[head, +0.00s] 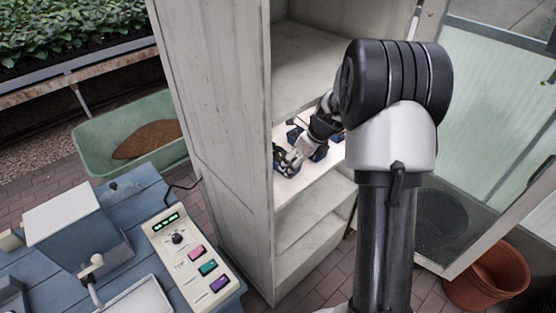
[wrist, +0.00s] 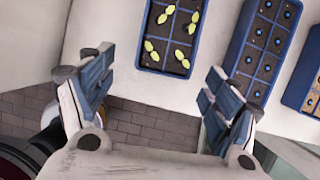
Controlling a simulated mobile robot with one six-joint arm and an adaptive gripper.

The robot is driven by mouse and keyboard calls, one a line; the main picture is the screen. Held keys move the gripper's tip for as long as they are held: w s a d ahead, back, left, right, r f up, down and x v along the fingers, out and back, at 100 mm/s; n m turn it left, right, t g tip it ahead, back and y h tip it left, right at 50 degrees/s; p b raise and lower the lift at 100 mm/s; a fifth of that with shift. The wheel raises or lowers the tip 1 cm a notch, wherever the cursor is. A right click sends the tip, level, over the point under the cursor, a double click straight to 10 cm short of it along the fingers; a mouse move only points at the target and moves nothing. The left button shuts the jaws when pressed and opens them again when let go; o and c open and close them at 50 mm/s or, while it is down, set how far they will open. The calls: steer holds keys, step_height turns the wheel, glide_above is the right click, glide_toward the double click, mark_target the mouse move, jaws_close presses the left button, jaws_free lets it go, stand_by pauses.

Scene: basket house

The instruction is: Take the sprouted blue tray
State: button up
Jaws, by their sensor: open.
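The sprouted blue tray (wrist: 171,40) lies on a pale shelf at the top of the wrist view, with pairs of yellow-green leaves in its dark cells. Its far end is cut off by the frame. My gripper (wrist: 157,82) is open and empty, its two fingers apart, with the sprouted tray beyond the gap between them. In the head view my gripper (head: 291,157) reaches into the lit shelf (head: 287,186) of a cabinet. It partly hides the dark trays there, and I cannot tell which is the sprouted one in that view.
A second blue tray (wrist: 261,52) with no leaves and blue dots in its cells lies to the right, and another tray (wrist: 306,80) is at the right edge. The cabinet's side wall (head: 217,130) stands left of my arm. A control box (head: 190,254) sits on the blue table.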

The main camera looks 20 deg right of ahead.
steer(key=x, duration=0.1)
steer(key=b+x, duration=0.1)
steer(key=x, duration=0.2)
steer(key=shift+s+d+f+b, duration=0.1)
steer(key=shift+s+d+b, duration=0.1)
steer(key=shift+d+b, duration=0.15)
steer(key=shift+w+a+f, duration=0.15)
steer(key=shift+w+f, duration=0.1)
steer(key=shift+f, duration=0.15)
steer(key=shift+r, duration=0.1)
steer(key=shift+c, duration=0.2)
steer(key=c, duration=1.2)
steer(key=shift+r+p, duration=0.35)
steer(key=shift+c, duration=0.2)
